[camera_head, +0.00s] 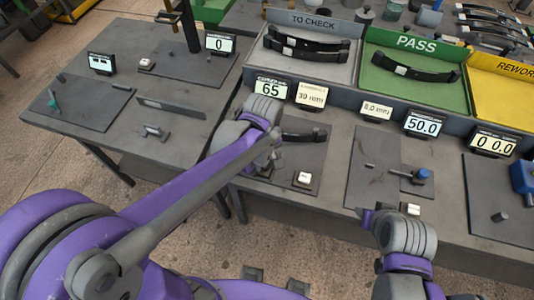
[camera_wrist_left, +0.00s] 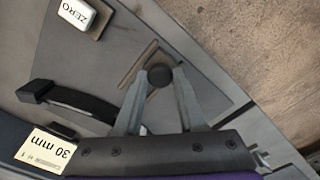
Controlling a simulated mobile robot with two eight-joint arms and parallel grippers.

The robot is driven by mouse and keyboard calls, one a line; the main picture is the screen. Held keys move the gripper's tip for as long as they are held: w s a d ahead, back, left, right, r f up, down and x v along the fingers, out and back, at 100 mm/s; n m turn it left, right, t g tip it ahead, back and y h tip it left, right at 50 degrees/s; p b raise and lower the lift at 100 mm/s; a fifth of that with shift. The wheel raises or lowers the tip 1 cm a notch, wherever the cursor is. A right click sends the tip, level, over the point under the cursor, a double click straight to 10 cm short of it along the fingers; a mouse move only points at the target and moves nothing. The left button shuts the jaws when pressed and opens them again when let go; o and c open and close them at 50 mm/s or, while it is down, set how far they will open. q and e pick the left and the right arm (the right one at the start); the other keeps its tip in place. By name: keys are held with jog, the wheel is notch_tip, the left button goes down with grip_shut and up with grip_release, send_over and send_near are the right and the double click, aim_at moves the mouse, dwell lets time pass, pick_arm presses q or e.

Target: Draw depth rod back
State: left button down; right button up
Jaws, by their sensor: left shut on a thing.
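In the left wrist view, a dark round knob (camera_wrist_left: 160,75), seemingly the end of the depth rod, sits between the tips of my left gripper (camera_wrist_left: 160,82), which is shut on it. A slim slotted strip (camera_wrist_left: 138,65) lies beside it. In the head view my left gripper (camera_head: 270,158) reaches down to the gauge station left of the white ZERO button (camera_head: 304,179); my arm hides the knob there. A black leaf spring (camera_wrist_left: 68,103) lies beside the gripper in the wrist view. My right wrist is low at the right; its fingers are not clear.
Displays reading 65 (camera_head: 271,88) and 50.0 (camera_head: 425,123) stand along the table. A 30 mm card (camera_head: 311,94) is beside the first. Behind are the grey TO CHECK tray (camera_head: 330,75), green PASS tray (camera_head: 390,88) and yellow REWORK tray (camera_head: 498,95), the first two holding springs.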

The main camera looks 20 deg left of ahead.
pick_arm(q)
jog(key=shift+s, duration=0.1)
jog(key=c, duration=0.5)
grip_release()
jog(key=shift+s, duration=0.2)
jog(key=shift+w, duration=0.1)
jog(key=shift+r, duration=0.1)
notch_tip(320, 180, up, 11)
jog(key=shift+f+p, duration=0.2)
jog(key=shift+p, duration=0.2)
